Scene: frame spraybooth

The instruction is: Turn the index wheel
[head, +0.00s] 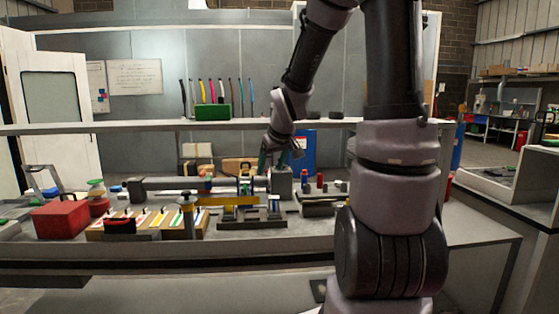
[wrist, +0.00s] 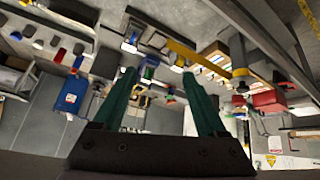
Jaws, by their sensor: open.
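My gripper (head: 280,157) hangs over the back of the bench in the head view, pointing down. Its two green fingers (wrist: 160,76) are spread apart in the wrist view, with nothing between them. A bench fixture (head: 248,208) with yellow and dark parts and a blue piece stands just left of and below my gripper. A grey block (head: 281,184) stands just under the gripper. The wrist view is turned over and shows the blue piece (wrist: 148,75) beyond the fingertips, apart from them. I cannot clearly pick out the index wheel; it may be small or hidden among the fixture parts.
A red box (head: 60,219) and a wooden rack (head: 160,224) of coloured pieces stand at the left. A brass-topped post (head: 187,203) rises at the front. A shelf (head: 150,126) with a green holder (head: 212,112) runs above the bench. A blue container (head: 304,150) stands behind my gripper.

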